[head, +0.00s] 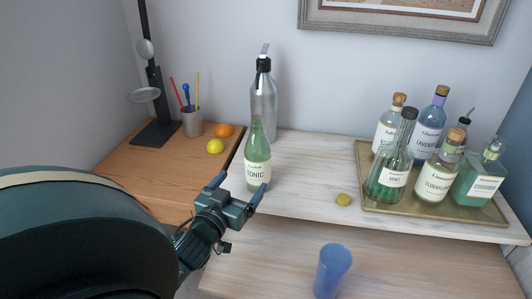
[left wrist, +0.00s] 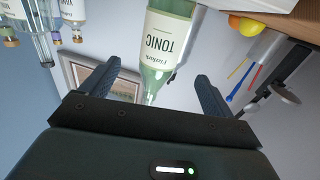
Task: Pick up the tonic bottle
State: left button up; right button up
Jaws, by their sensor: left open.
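The green tonic bottle (head: 257,160) with a white label stands upright on the pale marble-like shelf, near its left edge, in the head view. My left gripper (head: 238,190) is open just in front of the bottle, low beside its base in the picture. In the left wrist view the tonic bottle (left wrist: 164,50) appears upside down, between the two fingers of my left gripper (left wrist: 155,88). I cannot tell from these frames whether either finger touches the glass. My right gripper is in neither view.
A silver siphon (head: 264,100) stands behind the bottle. A brass tray (head: 375,203) with several bottles is at right. A yellow-green cap (head: 343,199) lies on the shelf; a blue cup (head: 332,270) stands lower. An orange (head: 224,130) and lemon (head: 215,146) lie left.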

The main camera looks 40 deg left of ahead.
aim_at(261, 155)
pick_arm(q)
jog(key=b+x, duration=0.3)
jog(key=x, duration=0.9)
jog(key=shift+w+a, duration=0.15)
jog(key=shift+w, duration=0.1)
jog(key=c, duration=1.7)
jog(key=shift+r, duration=0.2)
